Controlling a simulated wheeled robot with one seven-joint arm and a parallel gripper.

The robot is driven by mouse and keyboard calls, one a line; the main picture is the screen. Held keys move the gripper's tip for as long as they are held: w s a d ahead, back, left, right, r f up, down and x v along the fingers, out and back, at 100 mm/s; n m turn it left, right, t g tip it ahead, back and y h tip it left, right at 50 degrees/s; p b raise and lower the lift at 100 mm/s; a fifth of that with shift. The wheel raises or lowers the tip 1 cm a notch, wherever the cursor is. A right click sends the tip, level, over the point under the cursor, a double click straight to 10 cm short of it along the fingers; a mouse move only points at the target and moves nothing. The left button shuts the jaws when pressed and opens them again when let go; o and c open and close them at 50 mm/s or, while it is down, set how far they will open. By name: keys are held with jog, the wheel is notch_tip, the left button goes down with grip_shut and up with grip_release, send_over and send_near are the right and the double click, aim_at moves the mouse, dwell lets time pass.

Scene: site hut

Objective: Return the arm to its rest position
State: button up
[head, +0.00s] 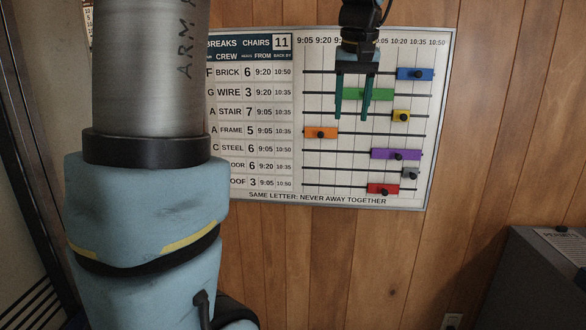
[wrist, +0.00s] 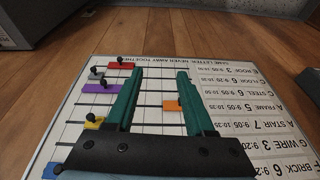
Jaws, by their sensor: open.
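My gripper (head: 353,97) hangs in front of the upper part of the wall board (head: 436,130), its two green fingers apart and pointing down, with nothing between them. In the wrist view my gripper (wrist: 159,88) is also open and empty over the board, which appears upside down there. The fingers partly overlap the green slider (head: 382,94) in the head view. Whether they touch the board or the slider cannot be told. My large arm link covers the board's left edge.
The board carries a blue slider (head: 423,74), yellow (head: 401,116), orange (head: 320,133), purple (head: 380,154), grey (head: 409,173) and red (head: 376,189) sliders on dark rails. A dark grey cabinet (head: 530,275) stands at lower right. Wood-panelled wall (head: 500,130) to the right is bare.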

jog(key=s+a+f, duration=0.4)
jog(key=a+f, duration=0.2)
jog(key=f, duration=0.2)
jog(key=s+a+f+g, duration=0.1)
jog(key=s+a+f, duration=0.3)
jog(key=a+f, duration=0.2)
jog(key=s+a+f+p, duration=0.1)
jog(key=s+a+f, duration=0.3)
jog(key=a+f, duration=0.3)
notch_tip(320, 180, down, 3)
jog(key=shift+r+n+g, duration=0.2)
jog(key=shift+n+g, duration=0.2)
